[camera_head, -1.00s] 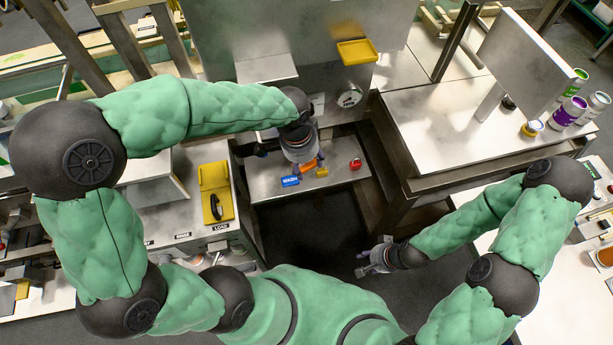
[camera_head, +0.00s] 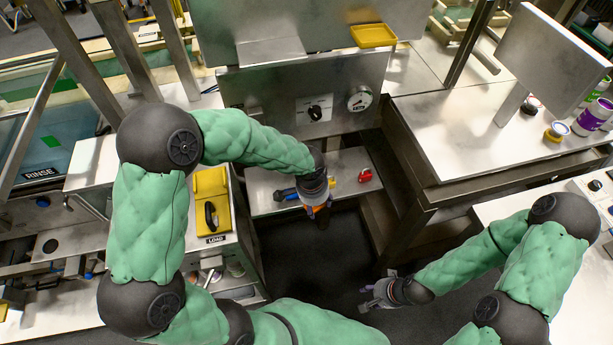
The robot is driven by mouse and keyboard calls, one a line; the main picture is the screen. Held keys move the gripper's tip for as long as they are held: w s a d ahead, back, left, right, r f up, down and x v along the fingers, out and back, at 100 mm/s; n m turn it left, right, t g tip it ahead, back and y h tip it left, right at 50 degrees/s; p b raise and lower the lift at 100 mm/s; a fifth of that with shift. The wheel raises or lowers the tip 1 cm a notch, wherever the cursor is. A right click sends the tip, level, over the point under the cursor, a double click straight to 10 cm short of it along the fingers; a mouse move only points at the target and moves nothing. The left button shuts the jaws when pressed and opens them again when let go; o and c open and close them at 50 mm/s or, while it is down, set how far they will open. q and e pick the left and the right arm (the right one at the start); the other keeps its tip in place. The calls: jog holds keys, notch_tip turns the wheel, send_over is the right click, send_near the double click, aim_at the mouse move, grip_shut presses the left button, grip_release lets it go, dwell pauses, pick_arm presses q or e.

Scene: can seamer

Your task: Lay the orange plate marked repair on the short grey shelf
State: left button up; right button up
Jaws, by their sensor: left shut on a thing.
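My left gripper (camera_head: 318,203), reaching down from the left, is shut on an orange plate (camera_head: 322,216). The gripper and arm cover much of the plate, and its marking cannot be read. It is at the front edge of the low grey ledge (camera_head: 352,160), where a blue plate (camera_head: 285,194), a small yellow plate (camera_head: 333,182) and a red plate (camera_head: 365,175) sit. A short grey shelf (camera_head: 270,51) juts from the machine panel higher up, with nothing visible on it. My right gripper (camera_head: 378,294) is low at centre right, empty, with its fingers apart.
A yellow tray (camera_head: 374,36) is fixed right of the short shelf. A dial gauge (camera_head: 360,100) and black knob (camera_head: 315,112) are on the panel below. A yellow holder (camera_head: 211,200) stands left. Cans (camera_head: 594,117) stand on the right bench (camera_head: 450,120).

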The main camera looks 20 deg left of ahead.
pick_arm(q)
jog(key=w+a+b, duration=0.1)
jog(key=w+a, duration=0.2)
jog(key=w, duration=0.1)
jog(key=w+a+f+b, duration=0.1)
jog(key=w+a, duration=0.2)
jog(key=w, duration=0.2)
jog(key=w+a+b, duration=0.2)
jog(key=w+a, duration=0.1)
jog(key=w, duration=0.1)
jog(key=shift+w+a+f, duration=0.15)
jog(key=shift+w+f, duration=0.15)
jog(key=shift+f, duration=0.1)
notch_tip(320, 180, down, 5)
jog(key=b, duration=0.2)
jog(key=shift+f+b, duration=0.15)
jog(key=shift+b, duration=0.25)
jog(key=shift+w+a+f, duration=0.1)
jog(key=shift+w, duration=0.05)
jog(key=shift+f, duration=0.15)
